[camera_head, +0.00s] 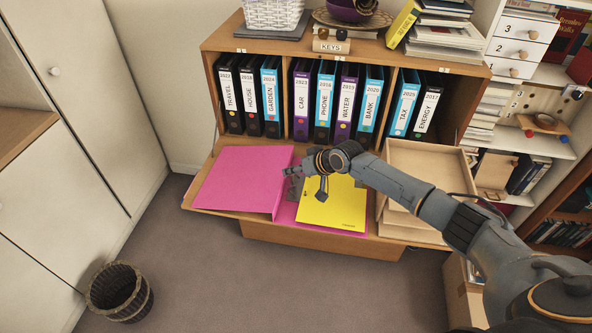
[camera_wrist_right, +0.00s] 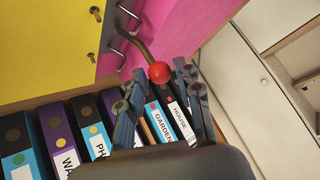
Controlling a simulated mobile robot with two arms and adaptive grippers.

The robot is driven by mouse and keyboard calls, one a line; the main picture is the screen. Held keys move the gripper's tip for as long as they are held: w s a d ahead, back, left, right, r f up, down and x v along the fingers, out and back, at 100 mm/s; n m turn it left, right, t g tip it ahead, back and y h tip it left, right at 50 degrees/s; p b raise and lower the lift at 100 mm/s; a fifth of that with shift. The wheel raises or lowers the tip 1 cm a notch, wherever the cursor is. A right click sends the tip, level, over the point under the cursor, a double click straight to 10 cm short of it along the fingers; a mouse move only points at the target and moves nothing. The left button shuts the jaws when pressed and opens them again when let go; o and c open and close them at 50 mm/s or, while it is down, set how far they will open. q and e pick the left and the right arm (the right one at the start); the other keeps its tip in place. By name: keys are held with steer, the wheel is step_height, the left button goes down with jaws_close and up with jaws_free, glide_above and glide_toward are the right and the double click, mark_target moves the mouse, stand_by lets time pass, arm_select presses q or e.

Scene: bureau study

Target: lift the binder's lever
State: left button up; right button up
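The pink binder (camera_head: 240,178) lies open on the fold-down desk leaf. A yellow sheet (camera_head: 333,207) covers its right part and shows in the right wrist view (camera_wrist_right: 45,45). The wrist view shows the binder's metal rings and its bent lever, tipped with a red ball (camera_wrist_right: 160,73). My right gripper (camera_head: 303,184) is over the binder's middle and hides the mechanism from the head camera. In the wrist view its two fingers stand apart, with the red ball appearing between their tips. I see no clear contact. My left gripper is out of view.
Upright binders (camera_head: 300,100) stand in the cubbies behind the leaf. Wooden trays (camera_head: 408,217) are stacked at the leaf's right, under my right forearm. A wicker basket (camera_head: 118,290) stands on the floor. The floor in front of the leaf is clear.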

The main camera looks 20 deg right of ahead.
steer(key=v, duration=1.2)
stand_by(0.4)
